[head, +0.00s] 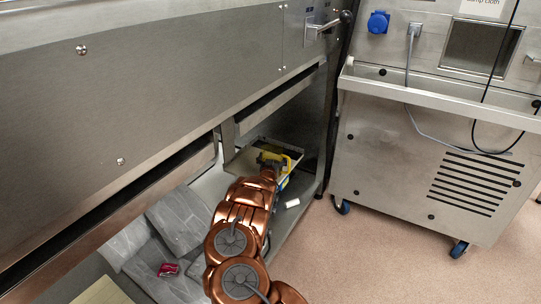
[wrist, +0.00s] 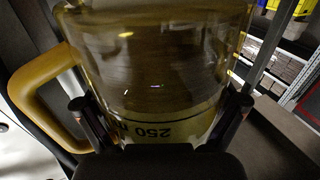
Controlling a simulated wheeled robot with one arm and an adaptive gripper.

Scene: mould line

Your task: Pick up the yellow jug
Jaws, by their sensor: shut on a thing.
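The yellow jug is a see-through vessel (wrist: 150,65) with a thick handle (wrist: 45,85) on the left in the wrist view. A "250" marking shows low on its wall, upside down. My gripper (wrist: 160,120) has one finger on each side of the jug and is shut on it. In the head view a small yellow part of the jug (head: 295,158) shows at the end of my copper-coloured arm, inside the low opening of the steel machine. My gripper (head: 271,160) and wrist hide most of the jug there. Whether the jug touches a surface below is unclear.
The steel machine's panel (head: 150,90) overhangs the opening. Grey slabs or bags (head: 176,222), a red item (head: 168,269) and a small white item (head: 292,203) lie low down. A wheeled steel cabinet (head: 420,165) stands at right. Pinkish floor (head: 350,265) is free between.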

